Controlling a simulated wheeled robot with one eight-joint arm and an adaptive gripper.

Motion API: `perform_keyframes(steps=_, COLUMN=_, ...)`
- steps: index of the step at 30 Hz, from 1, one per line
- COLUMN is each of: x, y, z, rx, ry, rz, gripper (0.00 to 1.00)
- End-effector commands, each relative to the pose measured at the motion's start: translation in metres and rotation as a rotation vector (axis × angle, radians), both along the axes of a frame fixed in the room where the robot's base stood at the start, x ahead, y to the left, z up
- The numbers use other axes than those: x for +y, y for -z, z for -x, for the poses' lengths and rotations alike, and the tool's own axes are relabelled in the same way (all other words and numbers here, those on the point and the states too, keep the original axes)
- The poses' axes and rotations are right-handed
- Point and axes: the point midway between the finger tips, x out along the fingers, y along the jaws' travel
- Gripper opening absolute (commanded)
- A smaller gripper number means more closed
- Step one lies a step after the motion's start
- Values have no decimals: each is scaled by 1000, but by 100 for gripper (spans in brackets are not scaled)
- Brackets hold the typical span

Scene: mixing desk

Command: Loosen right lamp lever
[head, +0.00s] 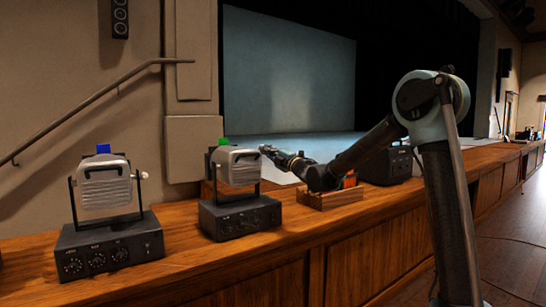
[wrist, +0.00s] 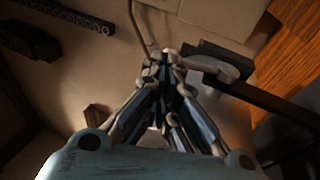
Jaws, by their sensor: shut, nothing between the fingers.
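The right lamp (head: 238,167) is a grey ribbed housing with a green tab (head: 223,141) on top. It sits in a black yoke on a black control box (head: 240,216). My gripper (head: 272,152) is at the lamp's right side, at about housing height. In the wrist view my gripper (wrist: 165,56) has its fingertips together, with nothing between them. A grey rounded lever (wrist: 222,67) by a black bracket lies just right of the fingertips. I cannot tell whether they touch. In the head view my gripper and the lever overlap, so the lever's angle is unclear.
The left lamp (head: 104,187), with a blue tab (head: 103,148), stands on its own box to the left. A wooden tray (head: 330,198) sits under my arm, and a black case (head: 386,166) stands beyond it. The wooden ledge (head: 185,250) is bare between the lamps.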

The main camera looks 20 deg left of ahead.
Motion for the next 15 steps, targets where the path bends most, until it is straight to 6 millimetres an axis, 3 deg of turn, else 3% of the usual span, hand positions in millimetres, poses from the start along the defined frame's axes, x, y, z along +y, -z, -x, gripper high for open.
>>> perform_keyframes(steps=15, x=18, y=-15, z=-11, rx=0, ry=-2, rz=0, gripper=0)
